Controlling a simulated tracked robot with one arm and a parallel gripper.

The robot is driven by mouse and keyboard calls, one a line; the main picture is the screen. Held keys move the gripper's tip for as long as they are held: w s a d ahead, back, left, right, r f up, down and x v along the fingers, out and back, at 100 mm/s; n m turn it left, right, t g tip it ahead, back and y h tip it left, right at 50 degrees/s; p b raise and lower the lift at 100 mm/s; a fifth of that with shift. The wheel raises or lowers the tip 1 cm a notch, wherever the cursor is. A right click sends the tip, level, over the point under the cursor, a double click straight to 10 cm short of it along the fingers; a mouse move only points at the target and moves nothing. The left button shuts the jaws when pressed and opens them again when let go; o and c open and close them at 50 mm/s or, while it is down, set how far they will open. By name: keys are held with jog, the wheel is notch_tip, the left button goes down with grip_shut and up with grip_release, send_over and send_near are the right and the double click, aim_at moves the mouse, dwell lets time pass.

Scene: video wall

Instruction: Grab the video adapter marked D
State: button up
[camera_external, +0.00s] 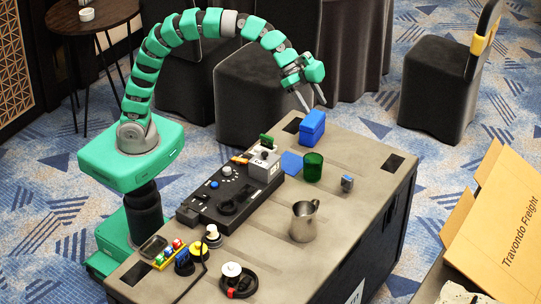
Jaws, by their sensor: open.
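My gripper (311,104) is open and empty, with its fingers pointing down above the back end of the case top. It hangs over or near a blue box (312,128); the exact gap is hard to tell. A small dark grey block (347,184) lies alone on the right part of the case top. A larger grey box with a white mark (265,164) sits at the far end of a black control panel (228,203). No letter D can be read at this size, so I cannot tell which thing is the adapter.
A green cup (313,167) and a steel mug (303,221) stand on the case top (262,240). A flat blue piece (291,163) lies beside the cup. Coloured connectors (169,254) and a coiled black cable (238,287) lie near the front. A cardboard box (508,215) is at the right.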

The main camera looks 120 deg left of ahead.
jog(key=w+a+f+m+h+b, duration=0.15)
jog(key=a+f, duration=0.25)
jog(key=f, duration=0.4)
jog(key=w+a+f+h+b, duration=0.15)
jog(key=a+f, duration=0.25)
jog(key=f, duration=0.5)
jog(key=t+h+b, duration=0.1)
jog(key=h+b, duration=0.2)
send_near(350, 186)
jog(key=shift+w+d+f+m, duration=0.2)
jog(key=shift+w+d+f, duration=0.1)
jog(key=shift+w+f, duration=0.2)
jog(key=shift+w+d+f+m, duration=0.15)
jog(key=shift+w+d+f, duration=0.15)
jog(key=shift+w+f, duration=0.25)
jog(key=shift+b+x, duration=0.9)
jog(key=shift+x, duration=2.2)
jog(key=shift+d+r, duration=0.15)
jog(key=shift+r, duration=0.1)
grip_shut()
